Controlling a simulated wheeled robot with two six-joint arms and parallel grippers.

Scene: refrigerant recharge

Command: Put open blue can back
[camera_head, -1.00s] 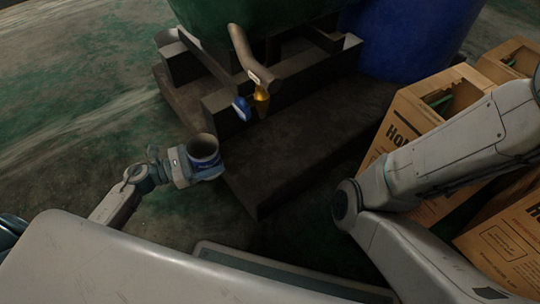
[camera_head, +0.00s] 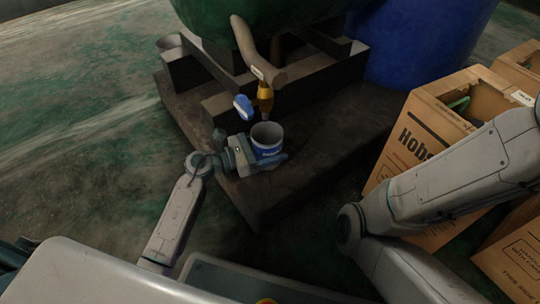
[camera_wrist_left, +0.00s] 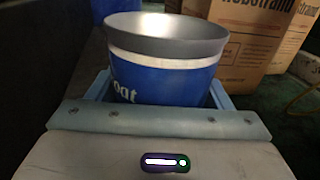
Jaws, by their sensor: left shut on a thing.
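The open blue can (camera_head: 267,143) is upright, with a white band and a grey, empty-looking inside. My left gripper (camera_head: 262,157) is shut on the can, around its side. In the head view the can is over the front of the dark platform (camera_head: 330,150), just below and in front of a brass tap (camera_head: 265,97). I cannot tell whether its base touches the platform. The can (camera_wrist_left: 165,75) also fills the middle of the left wrist view, between the fingers. My right arm shows at the right, but its gripper is out of view.
A green tank (camera_head: 250,15) on a dark stand and a blue barrel (camera_head: 425,40) are at the back. Cardboard boxes (camera_head: 425,145) stand at the right. The floor at left is clear.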

